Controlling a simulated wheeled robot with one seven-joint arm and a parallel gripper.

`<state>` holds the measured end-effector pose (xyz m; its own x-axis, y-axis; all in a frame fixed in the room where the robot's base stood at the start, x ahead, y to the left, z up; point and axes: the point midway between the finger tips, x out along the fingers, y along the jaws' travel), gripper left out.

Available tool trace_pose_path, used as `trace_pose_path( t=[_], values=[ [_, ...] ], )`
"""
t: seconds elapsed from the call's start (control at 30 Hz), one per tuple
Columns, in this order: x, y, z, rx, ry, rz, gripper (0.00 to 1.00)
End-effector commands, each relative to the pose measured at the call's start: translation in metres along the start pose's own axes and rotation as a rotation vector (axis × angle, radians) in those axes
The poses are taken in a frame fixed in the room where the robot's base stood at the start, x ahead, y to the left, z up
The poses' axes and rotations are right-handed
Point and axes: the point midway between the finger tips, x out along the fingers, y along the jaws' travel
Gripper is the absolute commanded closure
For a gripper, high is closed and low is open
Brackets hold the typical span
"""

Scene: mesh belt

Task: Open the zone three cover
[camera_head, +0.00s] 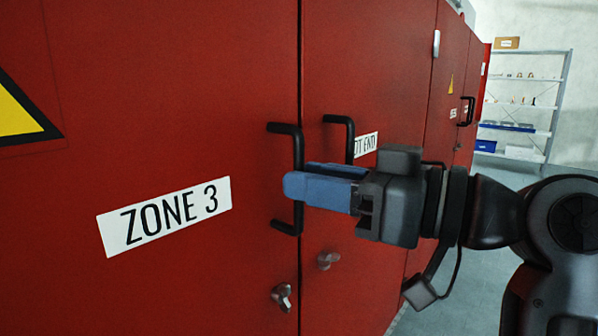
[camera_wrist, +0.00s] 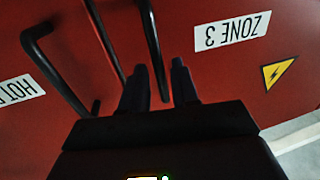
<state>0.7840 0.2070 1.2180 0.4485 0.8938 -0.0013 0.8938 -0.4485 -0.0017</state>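The zone three cover (camera_head: 100,280) is a flat red metal door on the left in the head view. It carries a white ZONE 3 label (camera_head: 166,216) and stands shut, flush with its neighbour. Its black bar handle (camera_head: 297,150) is upright near the door's right edge. My gripper (camera_head: 296,186), with blue fingers, is at the handle and hides the middle of the bar. In the wrist view the handle bar (camera_wrist: 152,42) runs down between the two spread fingers (camera_wrist: 158,70), with gaps beside it. The fingers look open around the bar, not closed on it.
A neighbouring red door (camera_head: 360,60) has its own black handle (camera_head: 348,140) close beside my gripper. Small metal latch knobs (camera_head: 283,297) (camera_head: 328,260) sit below the handles. A shelf rack (camera_head: 530,105) stands far right, with open grey floor (camera_head: 500,172) before it.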

Motion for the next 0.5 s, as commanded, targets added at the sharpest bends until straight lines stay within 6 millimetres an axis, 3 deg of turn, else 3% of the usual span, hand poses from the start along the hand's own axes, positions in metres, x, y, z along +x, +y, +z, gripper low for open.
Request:
trace_pose_path(
  t=[0.2,0.5],
  values=[
    [0.021,0.000,-0.001,0.000,0.000,0.000,0.70],
    [0.024,0.001,0.000,0.000,0.000,0.002,0.70]
  ],
)
